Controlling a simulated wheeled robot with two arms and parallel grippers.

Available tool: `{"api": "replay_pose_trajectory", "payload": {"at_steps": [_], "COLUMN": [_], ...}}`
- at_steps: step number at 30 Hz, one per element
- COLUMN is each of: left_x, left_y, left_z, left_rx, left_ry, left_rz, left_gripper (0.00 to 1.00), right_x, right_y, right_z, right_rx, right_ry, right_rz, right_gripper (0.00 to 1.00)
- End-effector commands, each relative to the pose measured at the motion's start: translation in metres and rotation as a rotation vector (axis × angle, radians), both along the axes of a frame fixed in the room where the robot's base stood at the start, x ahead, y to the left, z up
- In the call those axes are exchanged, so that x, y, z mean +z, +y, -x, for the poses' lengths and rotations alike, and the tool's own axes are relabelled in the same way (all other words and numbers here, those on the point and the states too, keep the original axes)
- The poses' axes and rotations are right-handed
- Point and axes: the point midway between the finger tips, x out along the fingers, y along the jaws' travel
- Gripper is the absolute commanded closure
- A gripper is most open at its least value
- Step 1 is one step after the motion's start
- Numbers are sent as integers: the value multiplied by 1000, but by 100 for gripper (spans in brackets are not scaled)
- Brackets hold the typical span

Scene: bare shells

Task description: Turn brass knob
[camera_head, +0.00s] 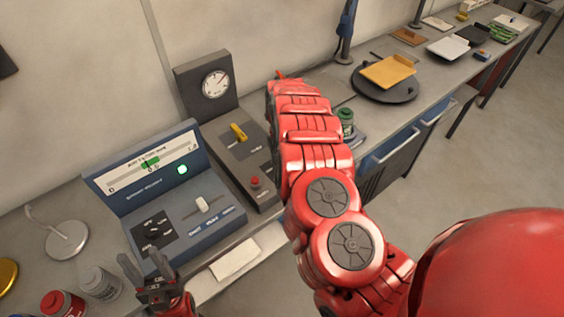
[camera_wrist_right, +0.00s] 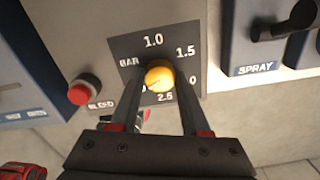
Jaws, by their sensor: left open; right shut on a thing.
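The round brass knob (camera_wrist_right: 158,77) sits on a dark dial plate marked BAR, with numbers around it, in the right wrist view. My right gripper (camera_wrist_right: 160,84) has one finger on each side of the knob and is shut on it. In the head view my red right arm crosses the bench, and its gripper is hidden behind the arm. My left gripper (camera_head: 150,284) is open and empty at the lower left, in front of the blue console.
A red button (camera_wrist_right: 82,92) is left of the knob, and a SPRAY panel (camera_wrist_right: 265,66) with a black handle is right. Jars (camera_head: 98,283) stand lower left.

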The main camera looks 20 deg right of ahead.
Motion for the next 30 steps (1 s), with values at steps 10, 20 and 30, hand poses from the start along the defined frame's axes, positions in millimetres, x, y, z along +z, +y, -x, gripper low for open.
{"api": "replay_pose_trajectory", "payload": {"at_steps": [10,20,30], "left_x": [0,-5,0], "left_y": [0,0,0], "left_z": [0,0,0], "left_rx": [0,0,0], "left_ry": [0,0,0], "left_rz": [0,0,0], "left_gripper": [50,50,50], "right_x": [0,12,86], "right_y": [0,1,3], "right_z": [0,-1,-2], "right_rx": [0,0,3], "right_ry": [-1,-3,-7], "right_rz": [0,-1,0], "right_gripper": [24,24,24]}}
